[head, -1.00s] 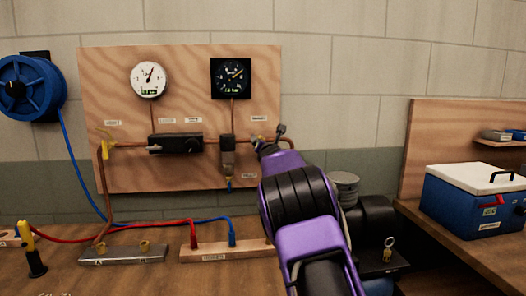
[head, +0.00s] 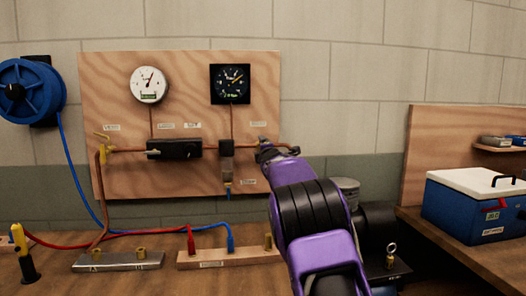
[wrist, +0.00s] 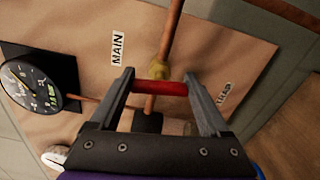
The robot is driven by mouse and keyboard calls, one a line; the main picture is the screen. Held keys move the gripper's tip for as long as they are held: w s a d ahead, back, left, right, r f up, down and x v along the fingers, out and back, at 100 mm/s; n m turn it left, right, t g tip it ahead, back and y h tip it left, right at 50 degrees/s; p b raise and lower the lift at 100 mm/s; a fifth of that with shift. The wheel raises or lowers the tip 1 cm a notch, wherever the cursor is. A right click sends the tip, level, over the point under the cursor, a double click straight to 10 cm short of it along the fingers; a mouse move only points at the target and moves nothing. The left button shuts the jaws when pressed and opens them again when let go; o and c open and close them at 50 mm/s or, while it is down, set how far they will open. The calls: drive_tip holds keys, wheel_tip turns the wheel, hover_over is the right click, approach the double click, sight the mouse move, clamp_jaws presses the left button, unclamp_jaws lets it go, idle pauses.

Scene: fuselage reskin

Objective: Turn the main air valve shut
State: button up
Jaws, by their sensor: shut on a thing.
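The main air valve shows in the wrist view as a brass body (wrist: 159,68) on a copper pipe, with a red handle (wrist: 160,88) across it, beside a label reading MAIN (wrist: 117,48). My gripper (wrist: 160,80) is shut on the red handle, one finger at each end of it. The handle lies across the pipe in that view. In the head view my gripper (head: 266,150) is at the right end of the board's pipe run and hides most of the valve.
The wooden board (head: 110,75) carries a white gauge (head: 150,84), a black gauge (head: 230,83) and a black regulator block (head: 175,149). Red and blue hoses run along the bench (head: 50,262) below. A blue cooler box (head: 460,205) stands at the right.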

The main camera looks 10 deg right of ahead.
drive_tip(key=shift+m, duration=0.8)
drive_tip(key=o, duration=1.2)
drive_tip(key=shift+s, duration=0.1)
drive_tip(key=s, duration=1.7)
drive_tip(key=shift+s, duration=0.15)
